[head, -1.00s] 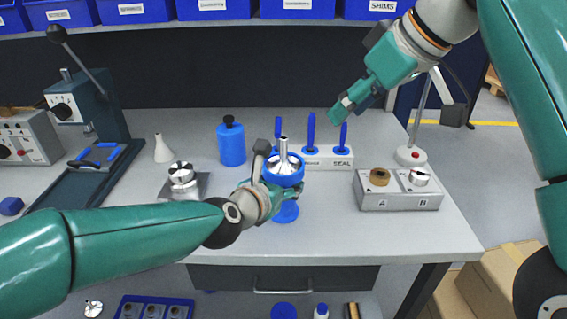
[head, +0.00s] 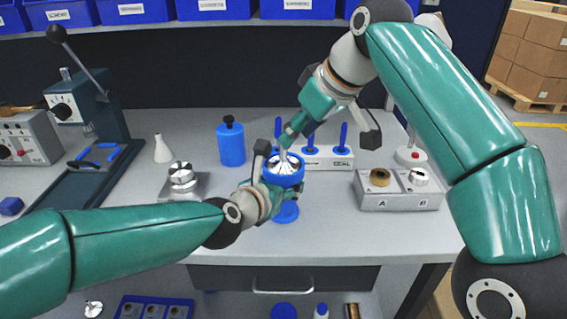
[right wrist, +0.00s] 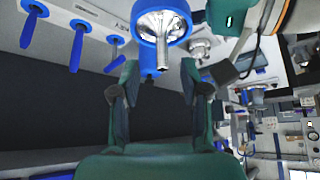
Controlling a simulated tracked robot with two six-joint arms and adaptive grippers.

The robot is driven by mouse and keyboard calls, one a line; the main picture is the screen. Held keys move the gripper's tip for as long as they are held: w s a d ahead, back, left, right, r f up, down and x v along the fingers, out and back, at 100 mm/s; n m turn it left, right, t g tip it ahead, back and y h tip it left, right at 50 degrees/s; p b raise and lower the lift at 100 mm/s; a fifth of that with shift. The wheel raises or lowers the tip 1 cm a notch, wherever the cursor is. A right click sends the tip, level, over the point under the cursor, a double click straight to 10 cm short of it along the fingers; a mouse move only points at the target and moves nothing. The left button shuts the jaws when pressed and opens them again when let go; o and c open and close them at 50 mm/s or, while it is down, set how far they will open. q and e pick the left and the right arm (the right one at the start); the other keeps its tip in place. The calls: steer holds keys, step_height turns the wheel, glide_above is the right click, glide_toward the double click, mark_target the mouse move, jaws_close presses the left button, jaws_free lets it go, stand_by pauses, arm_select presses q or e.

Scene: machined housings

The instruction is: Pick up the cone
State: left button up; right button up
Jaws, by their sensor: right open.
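My right gripper (head: 286,143) is at the cone's stem from above. In the right wrist view my right gripper (right wrist: 158,80) is open, with the stem tip between or just beyond its two fingers; contact cannot be told. In the head view it hides part of the stem. My left gripper (head: 268,192) is at the left side of the blue holder; its finger closure is unclear.
A rack with blue pegs (head: 328,163) stands just behind the holder. A grey box marked A and B (head: 398,202) is to the right. A blue bottle (head: 231,146), a metal piece on a plate (head: 183,178) and a white tapered piece (head: 162,149) are left.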

mark_target(283, 165)
steer(key=x, duration=0.7)
steer(key=shift+a+f, duration=0.1)
steer(key=shift+s, duration=0.1)
jaws_close()
